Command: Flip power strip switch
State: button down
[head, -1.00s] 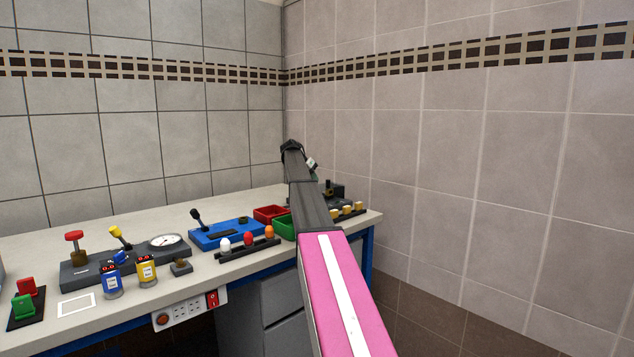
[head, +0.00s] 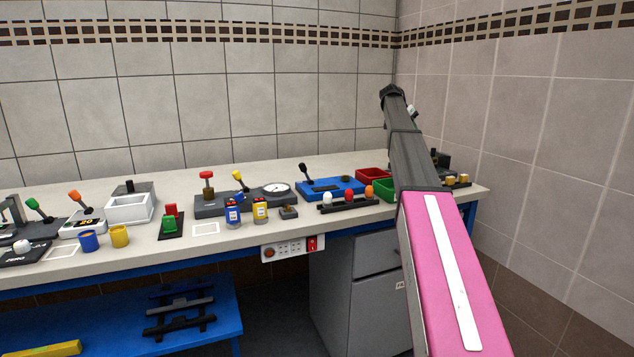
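The power strip (head: 289,250) is a white block fixed to the front edge of the workbench, below the top. It has a round brownish knob at its left end, several sockets in the middle and a red switch (head: 313,243) at its right end. The switch position is too small to tell. My arm reaches up from the lower right, over the right end of the bench, well to the right of the strip. Its dark far end is in view near the wall corner, but I cannot make out gripper fingers.
The workbench (head: 145,244) carries a blue lever box (head: 335,190), red and green bins, a dark press with a dial, and several cans. A grey drawer cabinet (head: 352,290) stands below the strip. A lower blue bench (head: 215,310) is at left. The strip's front is unobstructed.

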aim_at(312, 243)
jog(key=k+l, duration=0.2)
jog(key=k, duration=0.2)
jog(key=k+l, duration=0.25)
jog(key=k, duration=0.15)
